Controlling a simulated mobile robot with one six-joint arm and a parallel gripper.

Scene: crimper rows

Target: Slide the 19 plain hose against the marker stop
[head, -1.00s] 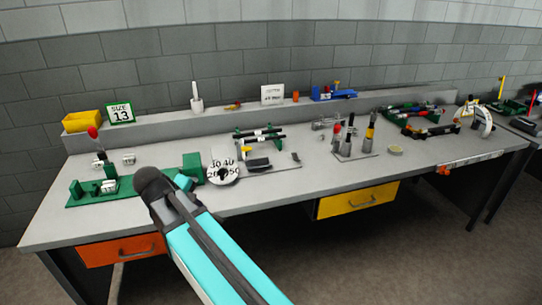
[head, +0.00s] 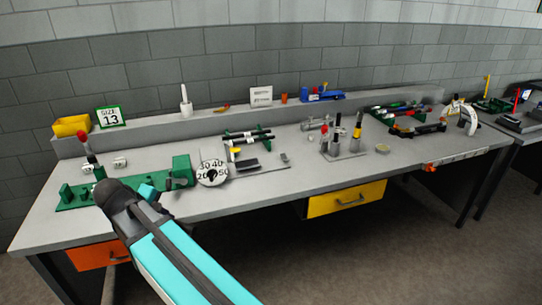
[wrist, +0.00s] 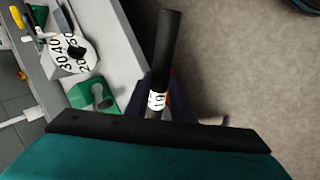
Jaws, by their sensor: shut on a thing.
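In the wrist view my gripper (wrist: 160,103) is shut on a plain black hose (wrist: 168,52) with a white band marked 19. The hose sticks out beyond the jaws and its far end is free. In the head view my dark wrist (head: 118,203) hides the jaws and hose, in front of the green fixture (head: 73,197) at the bench's left. A green block (head: 182,168) stands on the fixture's right end; it seems to show in the wrist view (wrist: 88,97) too, apart from the hose. I cannot tell which part is the marker stop.
A white dial with numbers (head: 212,172) stands right of the green block. A size 13 sign (head: 110,117) and a yellow bin (head: 71,126) are at the back left. A tool stand (head: 345,150) is farther right.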

